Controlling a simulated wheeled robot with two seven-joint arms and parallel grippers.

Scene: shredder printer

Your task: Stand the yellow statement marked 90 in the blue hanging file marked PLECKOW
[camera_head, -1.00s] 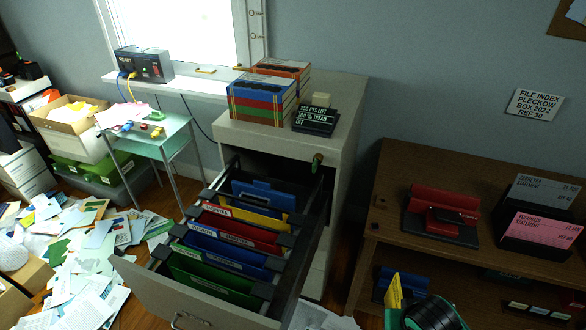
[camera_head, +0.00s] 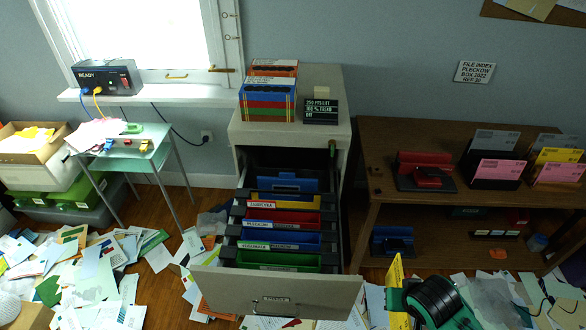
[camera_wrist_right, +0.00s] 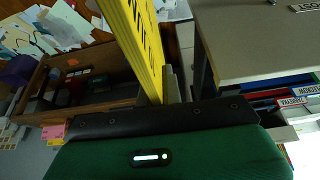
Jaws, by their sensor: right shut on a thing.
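The yellow statement (camera_head: 395,284) stands upright and edge-on in my right gripper (camera_head: 398,302), at the bottom right of the head view. In the right wrist view the statement (camera_wrist_right: 137,42) rises from the dark jaw edge (camera_wrist_right: 165,121), and its number is not readable. The open drawer (camera_head: 275,292) holds coloured hanging files and lies left of this gripper, with a floor gap between. The blue hanging file (camera_head: 293,237), between the red and green ones, has a small white label near it that seems to read PLECKOW. My left gripper is not in view.
The cabinet (camera_head: 291,132) carries coloured binders (camera_head: 268,98) and a black sign. A brown shelf (camera_head: 380,150) on the right holds a red punch and racks of pink, yellow and grey statements. The drawer front stands between me and the files. Loose papers (camera_head: 95,285) cover the floor.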

